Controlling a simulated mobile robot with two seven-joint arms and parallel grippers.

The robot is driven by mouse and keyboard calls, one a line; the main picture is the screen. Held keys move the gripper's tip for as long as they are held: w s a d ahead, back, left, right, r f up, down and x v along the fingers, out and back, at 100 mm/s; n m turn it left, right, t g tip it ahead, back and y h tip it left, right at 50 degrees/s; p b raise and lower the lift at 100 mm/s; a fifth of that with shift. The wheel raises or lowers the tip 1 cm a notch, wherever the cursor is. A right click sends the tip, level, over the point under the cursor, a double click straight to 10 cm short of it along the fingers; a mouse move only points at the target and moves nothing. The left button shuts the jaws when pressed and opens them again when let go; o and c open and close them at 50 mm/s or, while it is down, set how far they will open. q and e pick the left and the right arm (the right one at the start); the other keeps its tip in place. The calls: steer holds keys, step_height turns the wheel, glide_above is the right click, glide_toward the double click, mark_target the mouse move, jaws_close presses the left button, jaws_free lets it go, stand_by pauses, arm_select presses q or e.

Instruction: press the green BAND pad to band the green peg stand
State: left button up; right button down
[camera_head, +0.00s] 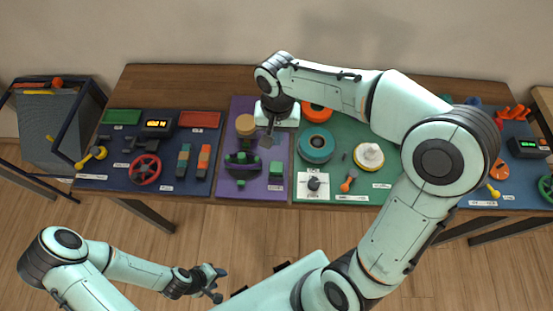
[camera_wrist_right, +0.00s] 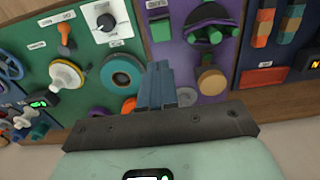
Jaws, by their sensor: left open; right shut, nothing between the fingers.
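The green pad (camera_head: 276,169) is a small green block at the right front of the purple mat (camera_head: 238,187); it also shows at the top of the right wrist view (camera_wrist_right: 158,8). The dark peg stand with green parts (camera_head: 242,161) sits to its left, and in the right wrist view (camera_wrist_right: 208,28) it is right of the pad. My right gripper (camera_head: 268,139) is shut and empty above the mat, behind the pad and apart from it in the head view. My left gripper (camera_head: 212,283) is open and empty, low in front of the table.
A tan round disc (camera_head: 245,124) stands behind the peg stand. The green mat at right holds a teal ring (camera_head: 316,144), a white round knob (camera_head: 368,156) and a dial plate (camera_head: 313,186). The dark blue mat at left holds a red wheel (camera_head: 145,169) and colored blocks (camera_head: 203,160).

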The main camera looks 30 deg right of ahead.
mark_target(277, 166)
arm_select(q)
steer(key=shift+s+f+b, duration=0.35)
steer(key=shift+f, duration=0.15)
arm_select(e)
step_height(277, 166, down, 14)
steer(key=shift+r, duration=0.15)
arm_select(q)
steer(key=shift+s+f, duration=0.1)
